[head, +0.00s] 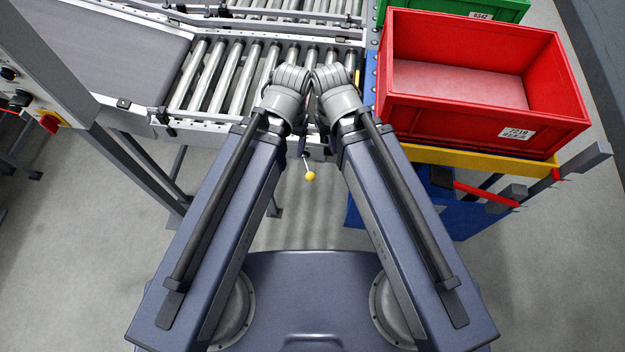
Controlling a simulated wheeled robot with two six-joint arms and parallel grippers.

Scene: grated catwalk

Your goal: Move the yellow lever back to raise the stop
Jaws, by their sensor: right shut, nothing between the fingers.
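The yellow lever (310,176) shows as a round yellow knob on a thin metal rod, below the front edge of the roller conveyor. Its rod runs up and slightly left, and its upper end is hidden between my forearms. My right gripper (325,132) is shut and empty, mostly hidden under its grey wrist, above and slightly right of the knob. It looks apart from the knob. My left arm's grey wrist is beside the right one; its fingers are hidden. I cannot make out the stop.
The roller conveyor (230,75) lies ahead, with a grey belt (120,45) at its left. A red crate (480,120) stands on a yellow-edged stand at right, with a green crate (455,10) behind it. A control box with a red-and-yellow switch (50,123) is at far left.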

